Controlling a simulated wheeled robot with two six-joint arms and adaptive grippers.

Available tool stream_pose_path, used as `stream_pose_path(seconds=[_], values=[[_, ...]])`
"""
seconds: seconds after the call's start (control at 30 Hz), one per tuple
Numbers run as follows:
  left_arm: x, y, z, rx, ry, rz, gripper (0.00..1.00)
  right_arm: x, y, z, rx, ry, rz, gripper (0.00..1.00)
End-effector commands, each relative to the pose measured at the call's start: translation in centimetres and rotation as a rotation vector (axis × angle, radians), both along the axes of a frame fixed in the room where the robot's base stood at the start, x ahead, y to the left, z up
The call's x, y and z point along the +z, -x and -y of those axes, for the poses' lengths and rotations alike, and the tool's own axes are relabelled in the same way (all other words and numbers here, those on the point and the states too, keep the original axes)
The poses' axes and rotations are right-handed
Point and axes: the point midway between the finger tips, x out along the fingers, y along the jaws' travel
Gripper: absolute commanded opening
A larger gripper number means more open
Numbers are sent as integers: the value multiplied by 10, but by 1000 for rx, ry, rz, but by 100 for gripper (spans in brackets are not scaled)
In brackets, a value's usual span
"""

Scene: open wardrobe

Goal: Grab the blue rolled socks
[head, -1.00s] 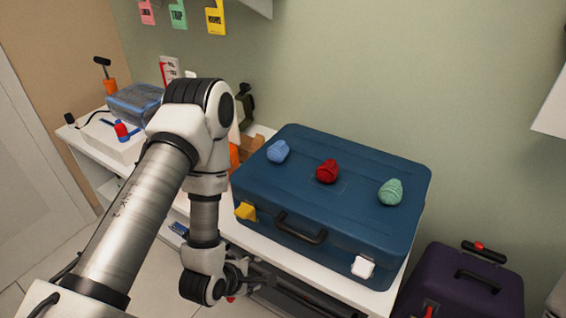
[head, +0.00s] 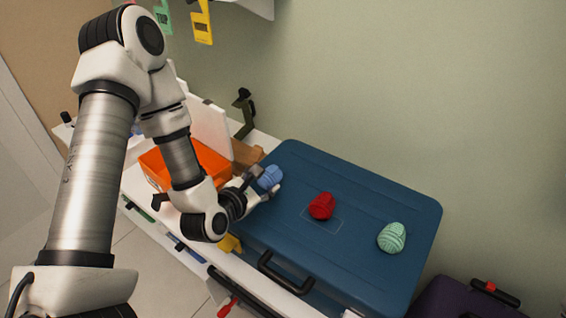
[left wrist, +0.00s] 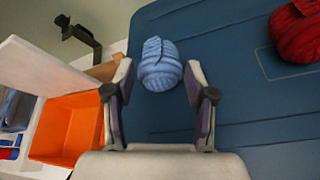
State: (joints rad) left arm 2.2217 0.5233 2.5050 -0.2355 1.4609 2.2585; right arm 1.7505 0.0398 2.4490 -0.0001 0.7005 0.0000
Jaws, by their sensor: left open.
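The blue rolled socks (head: 270,177) lie on the left part of the blue suitcase lid (head: 360,215). They also show in the left wrist view (left wrist: 161,66), near the top centre. My left gripper (head: 262,182) is open at the socks. In the left wrist view my left gripper (left wrist: 160,80) has its fingers apart, one on each side of the lower part of the socks. I cannot tell whether either finger touches them. My right gripper is not in view.
Red rolled socks (head: 321,206) and mint green rolled socks (head: 391,237) lie on the same lid to the right. An orange box (head: 152,165) stands left of the suitcase. A purple suitcase (head: 455,300) is at the lower right.

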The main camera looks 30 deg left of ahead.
Motion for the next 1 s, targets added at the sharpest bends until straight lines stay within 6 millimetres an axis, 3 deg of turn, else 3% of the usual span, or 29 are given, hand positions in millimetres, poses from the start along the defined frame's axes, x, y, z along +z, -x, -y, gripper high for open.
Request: stream_pose_path(seconds=[0.17, 0.43, 0.7, 0.83, 1.0], values=[[-12, -22, -1, -2, -4, 4, 55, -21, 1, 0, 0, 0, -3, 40], [-23, -63, -1, -3, -4, 2, 55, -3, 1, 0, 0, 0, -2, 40], [-28, -71, -1, -1, 0, 0, 55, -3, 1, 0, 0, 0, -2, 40], [-28, -71, -1, -1, -1, 0, 15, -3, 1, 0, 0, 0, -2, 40], [-28, -71, -1, -1, -1, 0, 15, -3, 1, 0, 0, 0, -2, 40]])
